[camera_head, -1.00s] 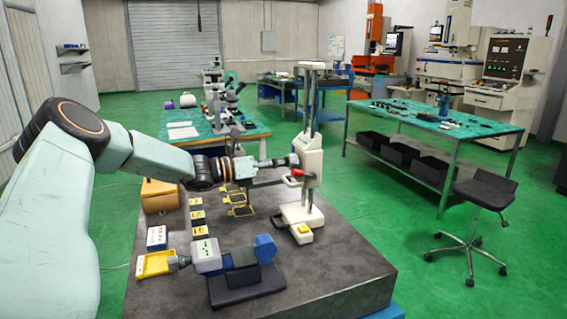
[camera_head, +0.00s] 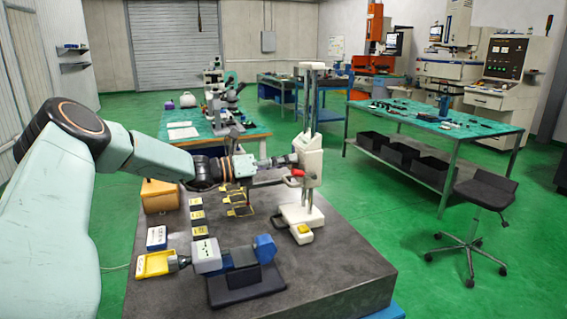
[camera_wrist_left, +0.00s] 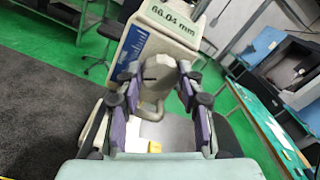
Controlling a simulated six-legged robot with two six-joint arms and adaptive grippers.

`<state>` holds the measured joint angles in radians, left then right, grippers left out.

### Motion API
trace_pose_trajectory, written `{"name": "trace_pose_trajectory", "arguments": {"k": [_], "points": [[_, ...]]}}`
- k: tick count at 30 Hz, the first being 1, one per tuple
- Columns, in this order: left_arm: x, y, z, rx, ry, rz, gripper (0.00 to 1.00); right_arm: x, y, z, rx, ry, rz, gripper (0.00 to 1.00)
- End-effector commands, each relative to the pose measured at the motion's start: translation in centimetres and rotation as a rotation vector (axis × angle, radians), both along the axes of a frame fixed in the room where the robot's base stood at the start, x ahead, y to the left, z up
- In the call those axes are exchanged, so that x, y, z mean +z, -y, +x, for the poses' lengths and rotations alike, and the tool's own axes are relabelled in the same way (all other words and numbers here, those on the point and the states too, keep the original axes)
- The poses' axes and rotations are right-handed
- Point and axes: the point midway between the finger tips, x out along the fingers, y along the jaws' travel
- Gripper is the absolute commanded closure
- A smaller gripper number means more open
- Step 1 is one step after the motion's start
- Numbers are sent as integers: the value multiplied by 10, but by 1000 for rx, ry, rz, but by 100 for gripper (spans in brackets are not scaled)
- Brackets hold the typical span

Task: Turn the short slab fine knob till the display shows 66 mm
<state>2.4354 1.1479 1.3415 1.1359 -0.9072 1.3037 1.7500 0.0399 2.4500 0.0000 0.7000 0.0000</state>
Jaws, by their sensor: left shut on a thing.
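The white height gauge (camera_head: 311,160) stands upright on the dark slab (camera_head: 340,275) in the head view. Its carriage has a red handle (camera_head: 297,173) on the near side. In the wrist view the display (camera_wrist_left: 172,22) reads about 66.04 mm, though the second digit is blurred. My left gripper (camera_head: 287,169) reaches in from the left to the carriage. My right gripper is in neither view.
A blue and grey instrument (camera_head: 237,255) lies on a black stand, with a yellow case (camera_head: 153,264) beside it. Several small black and yellow blocks (camera_head: 198,230) and a wooden box (camera_head: 160,196) are on the slab's left. The slab's front right is clear.

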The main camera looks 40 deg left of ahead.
Motion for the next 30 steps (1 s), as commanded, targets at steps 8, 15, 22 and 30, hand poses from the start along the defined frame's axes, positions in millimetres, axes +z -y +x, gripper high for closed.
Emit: {"name": "trace_pose_trajectory", "arguments": {"k": [8, 15, 22, 30], "points": [[0, 0, 0, 0, 0, 1, 40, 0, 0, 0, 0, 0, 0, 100], [0, 0, 0, 0, 0, 1, 40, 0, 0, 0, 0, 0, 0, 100], [12, 0, 0, 0, 4, 0, 40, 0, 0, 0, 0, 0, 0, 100], [53, 0, 0, 0, 7, 0, 40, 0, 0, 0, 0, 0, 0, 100]]}}
